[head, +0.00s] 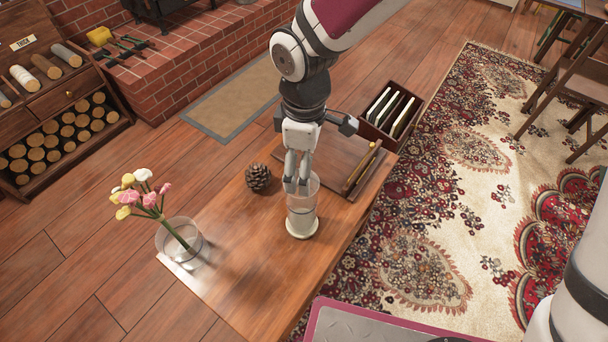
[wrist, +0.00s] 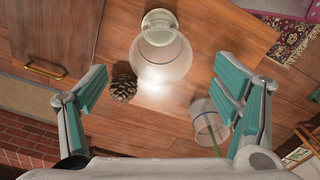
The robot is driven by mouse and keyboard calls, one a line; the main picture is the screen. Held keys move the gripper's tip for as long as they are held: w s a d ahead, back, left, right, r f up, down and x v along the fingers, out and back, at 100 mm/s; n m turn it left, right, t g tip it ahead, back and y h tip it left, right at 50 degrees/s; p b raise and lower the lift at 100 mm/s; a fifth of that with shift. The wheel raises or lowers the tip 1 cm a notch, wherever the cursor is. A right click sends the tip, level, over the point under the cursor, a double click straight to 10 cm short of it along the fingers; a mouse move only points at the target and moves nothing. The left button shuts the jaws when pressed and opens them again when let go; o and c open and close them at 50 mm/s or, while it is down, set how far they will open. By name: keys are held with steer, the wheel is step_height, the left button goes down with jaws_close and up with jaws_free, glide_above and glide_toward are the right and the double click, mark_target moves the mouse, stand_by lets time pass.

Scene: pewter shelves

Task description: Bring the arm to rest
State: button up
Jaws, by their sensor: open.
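My gripper (head: 297,186) hangs over the small wooden table, its fingers pointing down at a clear glass holder (head: 302,215) with a pale base. In the head view the fingertips overlap the glass's upper part. In the wrist view my gripper (wrist: 160,80) has its two teal-padded fingers wide apart, with nothing gripped. The glass holder (wrist: 164,62) stands upright beyond them, its rim towards the camera. Whether the fingertips are above or around its rim I cannot tell.
A pinecone (head: 258,177) sits left of the glass. A clear vase of flowers (head: 180,240) stands at the table's left. The table's front (head: 262,285) is clear.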

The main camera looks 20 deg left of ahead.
steer(key=s+d+r+m+t+h+p, duration=0.15)
steer(key=d+r+m+p, duration=0.45)
steer(key=d+r, duration=1.15)
steer(key=s+d+r+m+t+y+p, duration=0.1)
steer(key=s+d+r+m+t+p, duration=0.1)
steer(key=s+d+r+m, duration=0.8)
steer(key=s+d+m, duration=0.2)
steer(key=s, duration=0.2)
steer(key=shift+s+d+r+m+t, duration=0.2)
steer(key=shift+s+d+m+t, duration=0.1)
steer(key=shift+d+t, duration=0.1)
